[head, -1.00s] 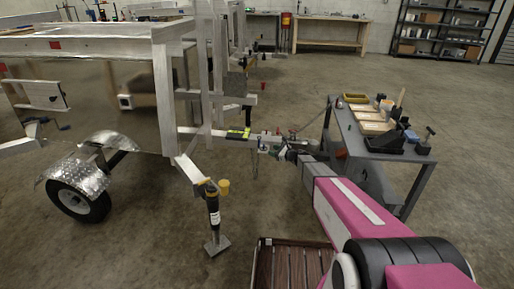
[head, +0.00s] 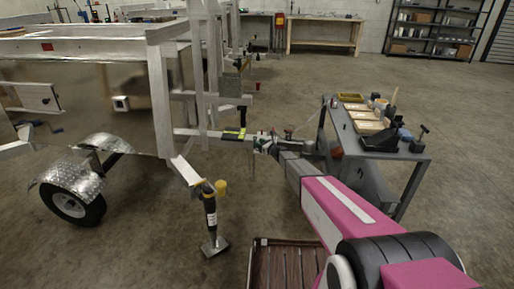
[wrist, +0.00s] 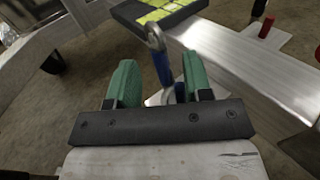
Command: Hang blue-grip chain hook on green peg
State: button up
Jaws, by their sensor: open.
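My gripper (wrist: 159,64) has two green fingers that stand apart. Between them is the chain hook, with a blue grip (wrist: 164,72) and a grey metal eye (wrist: 153,36) above it. The blue grip is closer to the right finger; whether it touches that finger I cannot tell. Its lower part is hidden behind the gripper. In the head view my gripper (head: 268,143) is small at the end of the trailer tongue, and the hook cannot be told apart there. I cannot make out the green peg in either view.
The aluminium trailer tongue (wrist: 235,65) runs close on the right of my gripper, with a black tray holding yellow-green pieces (wrist: 160,12) on it. A grey workbench (head: 350,140) stands to the right. A jack stand (head: 211,220) and wheel (head: 72,205) are at left.

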aim_at(255, 149)
jog(key=x, duration=0.4)
grip_shut()
jog(key=shift+r, duration=0.2)
